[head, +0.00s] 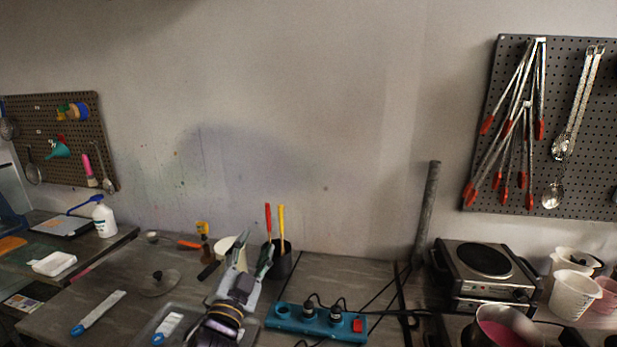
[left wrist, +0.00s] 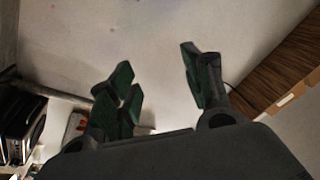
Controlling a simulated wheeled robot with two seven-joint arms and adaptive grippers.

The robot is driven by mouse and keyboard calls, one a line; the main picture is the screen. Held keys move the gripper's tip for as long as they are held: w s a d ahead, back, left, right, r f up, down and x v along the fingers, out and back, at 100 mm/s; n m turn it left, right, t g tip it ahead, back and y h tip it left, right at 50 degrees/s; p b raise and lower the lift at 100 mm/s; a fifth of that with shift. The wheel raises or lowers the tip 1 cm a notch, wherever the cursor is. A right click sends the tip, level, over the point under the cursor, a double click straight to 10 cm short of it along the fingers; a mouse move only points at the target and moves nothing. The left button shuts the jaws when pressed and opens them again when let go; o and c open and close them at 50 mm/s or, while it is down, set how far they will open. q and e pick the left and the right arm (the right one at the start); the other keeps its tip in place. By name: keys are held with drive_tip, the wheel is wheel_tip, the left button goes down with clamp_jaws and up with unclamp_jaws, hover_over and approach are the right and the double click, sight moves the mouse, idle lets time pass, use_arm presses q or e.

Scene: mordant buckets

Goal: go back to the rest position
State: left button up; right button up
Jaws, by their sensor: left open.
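My left gripper (head: 250,258) shows in the lower middle of the head view, its fingers pointing up toward the wall. Its jaws are open, and I see nothing between them. In the left wrist view its two fingers (left wrist: 160,88) stand well apart against a pale surface. In the head view a black cup (head: 282,266) with red-handled and yellow-handled tools stands just right of and apparently behind the fingers. A white bowl (head: 226,245) is partly hidden behind the left finger. My right gripper is not in view.
A teal power strip (head: 290,320) with plugs lies right of my gripper. A hot plate (head: 484,262), white buckets (head: 572,293) and a pot (head: 500,334) stand at the right. A glass lid (head: 160,284) and a white-and-blue tool (head: 98,313) lie on the left counter.

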use_arm(q)
drive_tip(key=s+a+f+n+g+y, duration=0.2)
drive_tip(key=s+a+f+n+g, duration=0.15)
drive_tip(key=f, duration=0.65)
drive_tip(key=s+a+f+n+g+y, duration=0.25)
drive_tip(key=a+f+g, duration=0.2)
drive_tip(key=f, duration=0.45)
drive_tip(key=s+a+f+n+g+h, duration=0.1)
drive_tip(key=s+f+g, duration=0.3)
drive_tip(key=s+f, duration=0.4)
drive_tip(key=s+a+f+n+g+h, duration=0.1)
drive_tip(key=s+f+g, duration=0.45)
drive_tip(key=s, duration=0.55)
wheel_tip(320, 180, down, 31)
drive_tip(key=s+p, duration=0.3)
drive_tip(key=s+a+f+g+p, duration=0.1)
drive_tip(key=s+f, duration=0.7)
drive_tip(key=s, duration=0.2)
drive_tip(key=s+a+f+g+p, duration=0.1)
drive_tip(key=s+a+f, duration=0.1)
drive_tip(key=s+f, duration=0.6)
drive_tip(key=s, duration=0.3)
drive_tip(key=shift+s+a+f+m+y+p, duration=0.2)
drive_tip(key=shift+s+a+m+y+p, duration=0.05)
drive_tip(key=shift+a+m+y+p, duration=0.1)
